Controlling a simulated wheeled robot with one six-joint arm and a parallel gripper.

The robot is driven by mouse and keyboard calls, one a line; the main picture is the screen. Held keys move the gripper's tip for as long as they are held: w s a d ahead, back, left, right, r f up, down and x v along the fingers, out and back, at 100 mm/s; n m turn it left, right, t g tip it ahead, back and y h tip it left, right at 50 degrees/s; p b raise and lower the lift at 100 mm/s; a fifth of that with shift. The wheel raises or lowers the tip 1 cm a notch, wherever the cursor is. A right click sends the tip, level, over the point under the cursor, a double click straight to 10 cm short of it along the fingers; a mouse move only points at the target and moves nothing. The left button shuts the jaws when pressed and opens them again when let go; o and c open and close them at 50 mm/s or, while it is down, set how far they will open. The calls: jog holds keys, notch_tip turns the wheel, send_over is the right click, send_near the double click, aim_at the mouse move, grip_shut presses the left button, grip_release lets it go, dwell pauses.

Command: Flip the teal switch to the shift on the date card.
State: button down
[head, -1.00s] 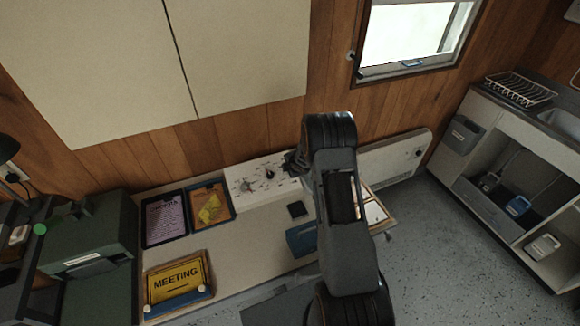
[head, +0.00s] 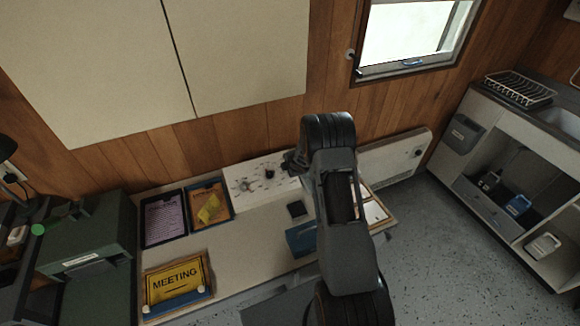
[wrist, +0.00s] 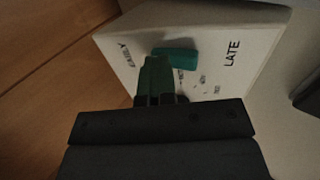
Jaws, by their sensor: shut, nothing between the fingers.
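The teal switch (wrist: 176,56) sits on a pale panel (wrist: 126,48) in the wrist view, between the printed words EARLY, at left, and LATE, at right. My gripper (wrist: 156,72) is shut and empty. Its dark green tips are right beside the switch's near left end; I cannot tell whether they touch. Which way the switch is set is unclear. In the head view, the white control panel (head: 250,183) lies at the back of the desk, and my arm hides its right end and my gripper. I cannot make out a readable date card.
A purple sheet (head: 164,217) and an orange board (head: 208,204) in dark trays lie left of the panel. A yellow MEETING sign (head: 175,283) is at the desk's front left. A small dark item (head: 297,209) and a blue box (head: 301,239) lie near my arm.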

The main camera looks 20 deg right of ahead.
jog(key=shift+s+a+f, duration=0.15)
jog(key=shift+s+f, duration=0.05)
jog(key=shift+f, duration=0.15)
jog(key=shift+s+f+b, duration=0.2)
jog(key=shift+s+b, duration=0.3)
jog(key=shift+b, duration=0.35)
jog(key=shift+r, duration=0.15)
jog(key=shift+s+r, duration=0.2)
jog(key=shift+r, duration=0.2)
jog(key=p+v, duration=0.2)
jog(key=v, duration=1.1)
jog(key=shift+p, duration=0.3)
jog(key=shift+s, duration=0.1)
